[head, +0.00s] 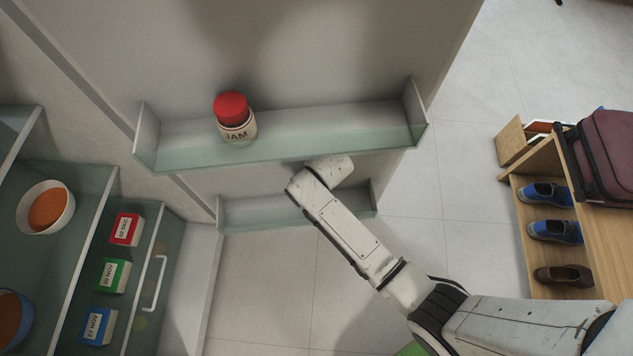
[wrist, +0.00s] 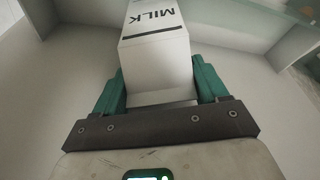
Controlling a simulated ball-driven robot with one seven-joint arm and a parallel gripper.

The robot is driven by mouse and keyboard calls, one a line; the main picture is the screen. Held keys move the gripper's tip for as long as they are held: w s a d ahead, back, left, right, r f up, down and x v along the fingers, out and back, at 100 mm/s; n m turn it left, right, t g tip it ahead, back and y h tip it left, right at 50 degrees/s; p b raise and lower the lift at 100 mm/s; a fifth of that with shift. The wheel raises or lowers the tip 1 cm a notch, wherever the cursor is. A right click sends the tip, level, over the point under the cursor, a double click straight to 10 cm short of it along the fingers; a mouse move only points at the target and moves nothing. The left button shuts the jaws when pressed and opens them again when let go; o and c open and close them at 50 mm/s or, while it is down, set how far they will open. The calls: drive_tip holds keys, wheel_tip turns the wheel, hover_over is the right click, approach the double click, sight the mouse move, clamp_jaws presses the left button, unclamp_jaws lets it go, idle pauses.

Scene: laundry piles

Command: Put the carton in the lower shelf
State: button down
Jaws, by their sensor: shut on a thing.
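The white milk carton (wrist: 155,62), labelled MILK, is between the green fingers of my gripper (wrist: 158,85) in the wrist view. My gripper is shut on it. In the head view my arm reaches to the door, and its wrist is just under the upper shelf; the gripper and carton are hidden there. The lower shelf (head: 245,213) is a pale tray with a clear front, low on the door, partly covered by my arm. The part of it in view looks empty.
The upper shelf (head: 315,142) is above it and holds a red-lidded jam jar (head: 236,118). At left are fridge compartments with an orange-filled bowl (head: 47,208) and small boxes (head: 113,275). A shoe rack (head: 590,238) with a suitcase (head: 610,158) stands at right.

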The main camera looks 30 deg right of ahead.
drive_tip(key=shift+f, duration=0.1)
drive_tip(key=shift+c, duration=0.2)
unclamp_jaws()
drive_tip(key=shift+r, duration=0.25)
drive_tip(key=s+r+p, duration=0.1)
drive_tip(key=s, duration=1.1)
drive_tip(key=shift+s+a, duration=0.15)
drive_tip(key=shift+a, duration=0.1)
drive_tip(key=s+d+r+g, duration=0.2)
drive_tip(key=s+d+r, duration=0.6)
drive_tip(key=s+r, duration=0.3)
drive_tip(key=shift+d+r, duration=0.2)
drive_tip(key=shift+r, duration=0.25)
